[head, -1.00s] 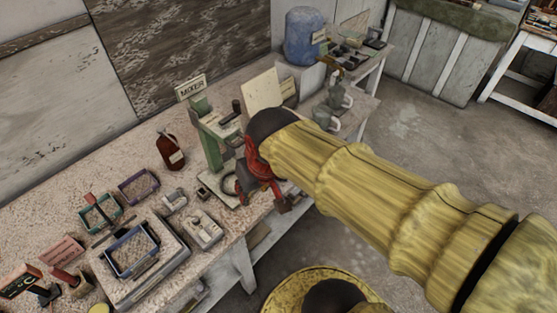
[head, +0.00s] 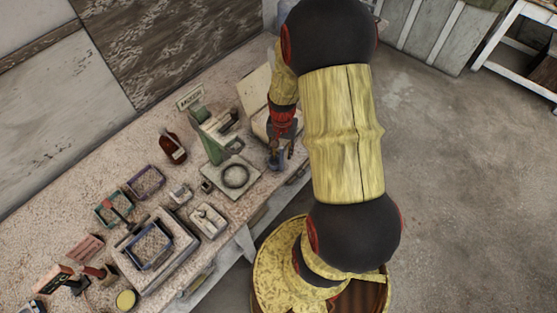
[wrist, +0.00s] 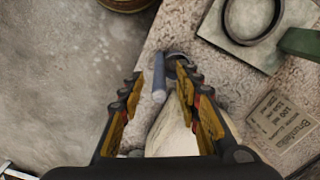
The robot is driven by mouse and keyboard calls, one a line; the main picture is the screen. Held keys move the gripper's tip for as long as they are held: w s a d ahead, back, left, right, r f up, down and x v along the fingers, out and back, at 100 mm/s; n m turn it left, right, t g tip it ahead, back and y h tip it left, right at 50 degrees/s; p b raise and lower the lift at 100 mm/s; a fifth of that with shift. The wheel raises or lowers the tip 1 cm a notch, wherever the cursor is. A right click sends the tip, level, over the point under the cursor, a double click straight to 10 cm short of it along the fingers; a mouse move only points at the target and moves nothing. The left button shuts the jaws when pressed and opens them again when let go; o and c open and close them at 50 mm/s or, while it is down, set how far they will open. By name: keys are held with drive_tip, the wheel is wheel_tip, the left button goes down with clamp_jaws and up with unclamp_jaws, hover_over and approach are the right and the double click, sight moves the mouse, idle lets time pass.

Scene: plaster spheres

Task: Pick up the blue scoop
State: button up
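The blue scoop (wrist: 159,80) shows in the wrist view as a blue-grey handle between my fingers, with a darker rounded part at its far end. My gripper (wrist: 160,88) is open around the handle, with a gap visible on both sides. In the head view my gripper (head: 281,147) points down at the bench's right part, beside a small blue patch (head: 274,161) that looks like the scoop. My fingers partly hide it there. I cannot tell how high the fingertips are above it.
A green mixer stand (head: 213,135) with a ring on its base is left of my gripper. A pale sack-like thing (wrist: 174,128) lies close to my fingers. The bench edge and open floor are near.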

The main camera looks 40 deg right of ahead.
sight(281, 160)
wheel_tip(281, 160, down, 6)
drive_tip(key=shift+s+a+r+b, duration=0.1)
drive_tip(key=shift+b, duration=0.2)
drive_tip(key=shift+c, duration=1.4)
clamp_jaws()
drive_tip(key=shift+r, duration=0.1)
